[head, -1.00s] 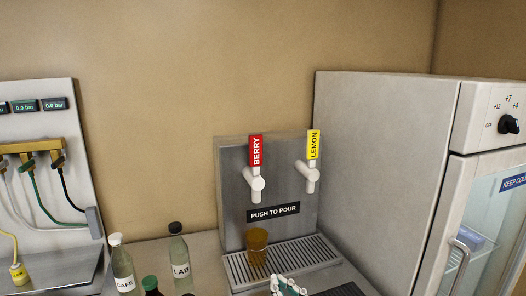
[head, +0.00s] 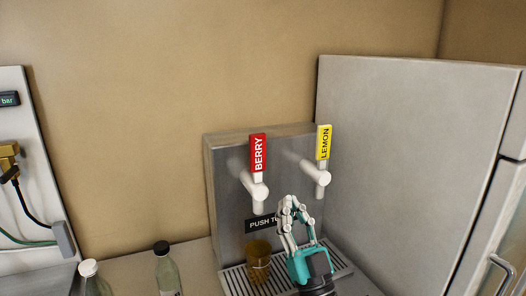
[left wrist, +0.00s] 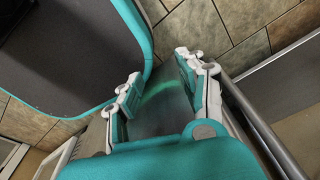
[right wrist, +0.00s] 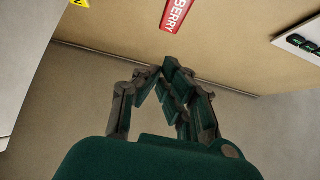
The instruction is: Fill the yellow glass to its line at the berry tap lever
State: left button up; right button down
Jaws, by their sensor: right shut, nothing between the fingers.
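The yellow glass (head: 258,264), amber and see-through, stands upright on the drip tray (head: 232,280) below the berry spout; I cannot make out its line or any drink in it. The berry tap lever (head: 258,153) has an upright red handle on a white tap, and its handle shows at the top of the right wrist view (right wrist: 178,12). My right gripper (head: 291,204) is shut and empty, raised to the right of the glass, lower than the berry handle. My left gripper (left wrist: 158,68) is open and empty, away from the taps, in the left wrist view.
The yellow lemon lever (head: 324,142) is to the right of the berry one. A grey fridge (head: 410,150) stands close on the right. Bottles (head: 166,270) stand on the counter left of the dispenser. A gauge panel (head: 32,160) is at far left.

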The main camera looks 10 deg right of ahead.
jog(key=p, duration=0.4)
send_near(262, 134)
notch_tip(262, 134, up, 3)
jog(key=s, duration=0.1)
pick_arm(q)
jog(key=shift+s+d+r+p, duration=0.15)
jog(key=shift+s+r, duration=0.35)
jog(key=shift+r, duration=0.25)
jog(key=shift+s+a+r+p, duration=0.1)
jog(key=shift+s+r, duration=0.35)
jog(key=shift+r, duration=0.35)
jog(key=shift+s+d+r+p, duration=0.15)
jog(key=shift+s+r, duration=0.35)
jog(key=shift+r, duration=0.25)
pick_arm(e)
jog(key=shift+w+a+r, duration=0.15)
jog(key=shift+w, duration=0.95)
jog(key=shift+w+a+r, duration=0.1)
jog(key=shift+w+a, duration=0.05)
jog(key=shift+w, duration=1)
